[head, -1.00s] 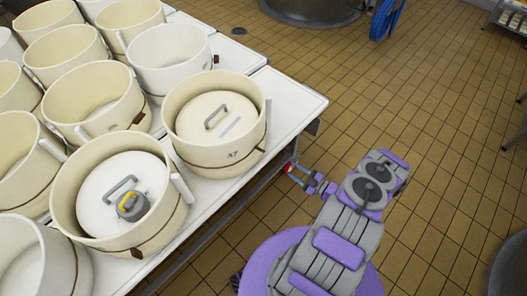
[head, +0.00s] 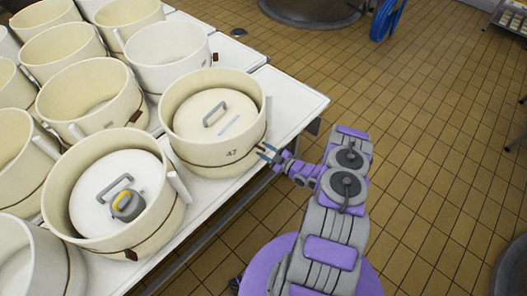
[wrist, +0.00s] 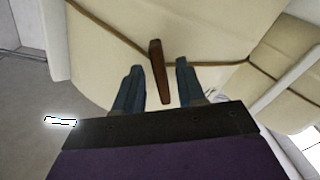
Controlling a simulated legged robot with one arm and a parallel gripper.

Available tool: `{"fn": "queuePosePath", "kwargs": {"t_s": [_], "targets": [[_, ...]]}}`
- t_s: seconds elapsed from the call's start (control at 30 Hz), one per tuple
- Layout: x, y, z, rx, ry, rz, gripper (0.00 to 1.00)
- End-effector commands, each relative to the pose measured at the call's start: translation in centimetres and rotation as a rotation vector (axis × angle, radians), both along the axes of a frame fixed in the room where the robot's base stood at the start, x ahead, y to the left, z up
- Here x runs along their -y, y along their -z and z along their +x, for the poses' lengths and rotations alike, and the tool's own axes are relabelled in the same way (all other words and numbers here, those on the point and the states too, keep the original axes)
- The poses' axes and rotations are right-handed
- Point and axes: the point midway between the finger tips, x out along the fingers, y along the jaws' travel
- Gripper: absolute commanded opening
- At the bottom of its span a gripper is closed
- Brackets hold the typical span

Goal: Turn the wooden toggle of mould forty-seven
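Mould forty-seven (head: 196,135) is a cream round mould marked 47, with a white handled lid (head: 214,112) inside, at the table's right edge in the head view. In the wrist view its cord (wrist: 105,30) runs around the wall to the brown wooden toggle (wrist: 158,68), which stands nearly upright, slightly tilted. My gripper (wrist: 155,80) is open, with one blue finger on each side of the toggle and gaps visible. In the head view my gripper (head: 266,152) is at the mould's right side, beside the toggle.
Another lidded mould (head: 65,190) with a grey and yellow object (head: 127,205) on its lid stands at the front left. Several open moulds crowd the white table (head: 290,105) behind.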

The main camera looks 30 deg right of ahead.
Motion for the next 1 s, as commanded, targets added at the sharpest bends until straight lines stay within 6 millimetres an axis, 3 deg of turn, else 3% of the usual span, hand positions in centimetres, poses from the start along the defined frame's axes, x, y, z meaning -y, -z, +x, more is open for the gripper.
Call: {"fn": "queuePosePath", "kwargs": {"t_s": [0.4, 0.8, 1.0], "targets": [[-0.42, -0.02, 0.80, 0.000, 0.000, 0.001, 0.39], [-0.41, -0.02, 0.78, 0.000, 0.000, 0.001, 0.02], [-0.42, -0.02, 0.78, 0.000, 0.000, 0.001, 0.00]]}}
